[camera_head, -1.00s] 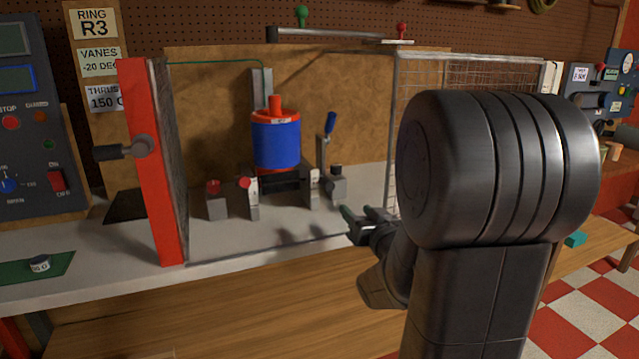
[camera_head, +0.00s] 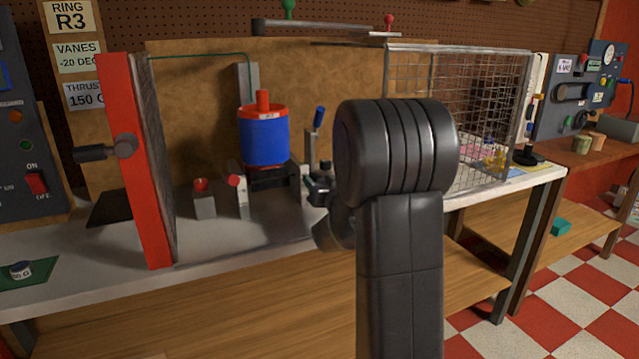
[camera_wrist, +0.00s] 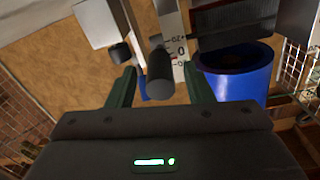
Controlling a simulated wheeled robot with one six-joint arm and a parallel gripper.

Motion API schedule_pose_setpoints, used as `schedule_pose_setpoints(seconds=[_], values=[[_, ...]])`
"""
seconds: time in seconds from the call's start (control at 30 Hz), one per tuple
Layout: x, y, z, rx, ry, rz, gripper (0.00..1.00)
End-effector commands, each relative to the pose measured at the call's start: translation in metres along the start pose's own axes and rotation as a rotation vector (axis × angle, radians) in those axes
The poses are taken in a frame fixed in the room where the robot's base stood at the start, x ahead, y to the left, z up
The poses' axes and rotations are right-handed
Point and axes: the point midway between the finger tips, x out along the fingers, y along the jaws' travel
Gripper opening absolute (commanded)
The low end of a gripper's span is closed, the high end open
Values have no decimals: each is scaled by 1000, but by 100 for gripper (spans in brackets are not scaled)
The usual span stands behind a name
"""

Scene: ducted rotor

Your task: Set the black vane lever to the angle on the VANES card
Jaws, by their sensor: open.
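The VANES card (camera_head: 77,57) on the back board at left reads -20 DEG. In the wrist view a black cylindrical grip, seemingly the vane lever (camera_wrist: 160,72), stands between my open fingers. Gaps show on both sides, and I cannot tell how deep it sits between them. Behind it is a white scale plate (camera_wrist: 172,24) with marks around 0 and a small red mark close to the 0. The exact lever angle is unclear. My gripper (camera_wrist: 161,88) is open; in the head view my gripper (camera_head: 316,184) is at the right side of the rotor stand, partly hidden by my arm.
The blue rotor duct (camera_head: 264,138) stands just left of my gripper. A blue-handled lever (camera_head: 318,118) rises behind. A grey block (camera_wrist: 95,22) with a black knob is close by. A red-edged panel (camera_head: 131,160) stands at left, a wire mesh guard (camera_head: 490,75) at right.

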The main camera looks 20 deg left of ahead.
Motion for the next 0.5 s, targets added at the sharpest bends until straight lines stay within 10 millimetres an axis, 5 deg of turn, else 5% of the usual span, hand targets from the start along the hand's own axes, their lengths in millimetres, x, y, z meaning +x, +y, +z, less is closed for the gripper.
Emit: schedule_pose_setpoints(seconds=[0.17, 0.4, 0.5], values=[[0, 0, 0, 0, 0, 0, 45], [0, 0, 0, 0, 0, 0, 0], [0, 0, 0, 0, 0, 0, 0]])
